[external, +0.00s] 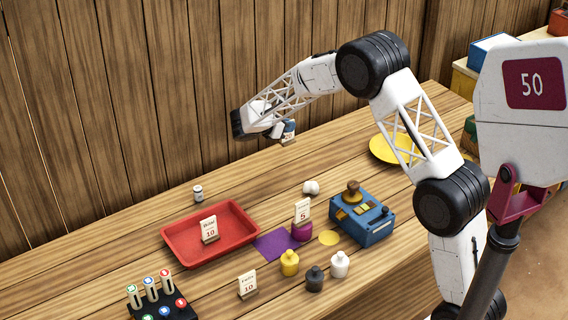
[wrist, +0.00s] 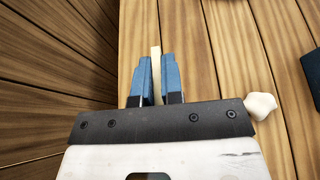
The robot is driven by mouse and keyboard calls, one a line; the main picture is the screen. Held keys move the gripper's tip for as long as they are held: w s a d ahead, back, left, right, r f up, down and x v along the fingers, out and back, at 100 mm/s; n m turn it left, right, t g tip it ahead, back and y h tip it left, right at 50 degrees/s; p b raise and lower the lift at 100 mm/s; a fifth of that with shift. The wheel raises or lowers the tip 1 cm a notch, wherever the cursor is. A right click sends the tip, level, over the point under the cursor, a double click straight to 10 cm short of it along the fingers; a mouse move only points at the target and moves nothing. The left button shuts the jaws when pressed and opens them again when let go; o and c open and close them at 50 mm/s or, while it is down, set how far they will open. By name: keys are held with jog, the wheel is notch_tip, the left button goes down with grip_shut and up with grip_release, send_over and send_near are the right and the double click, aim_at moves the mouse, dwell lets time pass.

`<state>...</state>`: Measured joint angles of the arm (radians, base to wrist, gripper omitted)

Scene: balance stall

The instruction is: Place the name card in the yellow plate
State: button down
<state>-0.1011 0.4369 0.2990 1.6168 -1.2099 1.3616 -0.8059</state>
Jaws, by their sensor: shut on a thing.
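My gripper (external: 288,129) is raised over the back of the table, between the red tray and the yellow plate. Its blue fingers (wrist: 158,82) are shut on a thin, cream-coloured piece (wrist: 155,60), which looks like a name card (external: 288,140); its writing cannot be read. The yellow plate (external: 382,151) lies at the right of the table, partly hidden behind my arm, and its visible part looks empty. Other cards stand in the red tray (external: 209,230), by the purple jar (external: 303,211) and near the front edge (external: 247,284).
The red tray (external: 174,240) is at the left. A blue box-shaped device (external: 375,232), a white lump (external: 311,187) and small yellow (external: 290,263), black (external: 315,279) and white (external: 339,264) bottles stand mid-table. A marker stand (external: 160,301) is front left. Bare wood lies below my gripper.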

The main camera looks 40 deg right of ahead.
jog(key=s+d+f+m+g+y, duration=0.2)
jog(key=s+d+m+g+y, duration=0.15)
jog(key=d, duration=0.65)
jog(key=m+t+y, duration=0.7)
jog(key=m, duration=1.7)
send_over(388, 156)
jog(key=s+a, duration=0.1)
jog(key=shift+s+n, duration=0.2)
jog(key=shift+n, duration=0.05)
jog(key=shift+f, duration=0.15)
jog(key=shift+f, duration=5.3)
